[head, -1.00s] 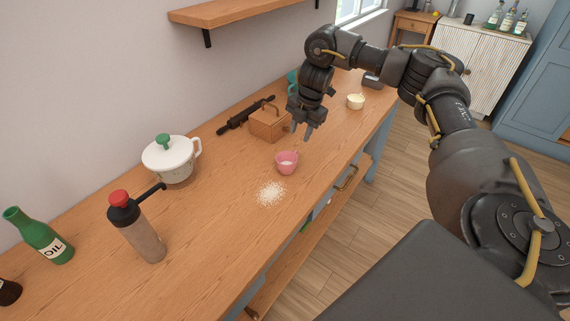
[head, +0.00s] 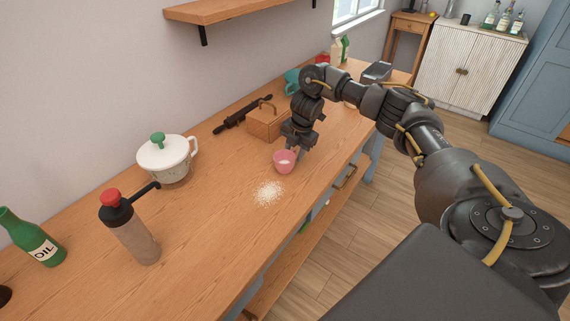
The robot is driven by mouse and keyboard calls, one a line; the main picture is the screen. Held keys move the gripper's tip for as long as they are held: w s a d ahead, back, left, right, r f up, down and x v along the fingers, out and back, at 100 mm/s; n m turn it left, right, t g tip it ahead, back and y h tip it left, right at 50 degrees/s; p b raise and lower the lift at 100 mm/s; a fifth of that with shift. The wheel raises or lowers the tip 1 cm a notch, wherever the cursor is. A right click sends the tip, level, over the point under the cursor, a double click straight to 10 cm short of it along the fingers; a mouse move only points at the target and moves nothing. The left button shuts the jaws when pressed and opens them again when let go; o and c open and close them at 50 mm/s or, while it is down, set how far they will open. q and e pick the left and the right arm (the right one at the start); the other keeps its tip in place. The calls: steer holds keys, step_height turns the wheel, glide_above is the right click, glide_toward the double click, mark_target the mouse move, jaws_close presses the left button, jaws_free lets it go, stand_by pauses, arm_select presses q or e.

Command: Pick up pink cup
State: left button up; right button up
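The pink cup (head: 284,163) stands upright on the wooden counter (head: 215,235), with something pale inside it. My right gripper (head: 297,154) points down at the cup's far right side, its fingertips at the rim. The fingertips are small and partly hidden by the cup, so I cannot tell whether they touch it or are open or shut. My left gripper is not in view.
White grains (head: 269,193) lie spilled in front of the cup. A wooden box (head: 265,123) and a rolling pin (head: 243,116) lie behind. A white lidded pot (head: 168,160), a grinder (head: 131,232) and an oil bottle (head: 33,238) stand to the left.

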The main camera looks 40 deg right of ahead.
steer(key=shift+c, duration=0.2)
jaws_close()
steer(key=shift+r, duration=0.2)
stand_by(0.4)
steer(key=shift+w+r, duration=0.1)
steer(key=shift+r, duration=0.75)
steer(key=s+a+r+p, duration=0.3)
steer(key=s+a+r, duration=0.1)
steer(key=s+r, duration=0.6)
steer(key=shift+s+a+r, duration=0.4)
steer(key=shift+s, duration=1.15)
steer(key=shift+s, duration=0.1)
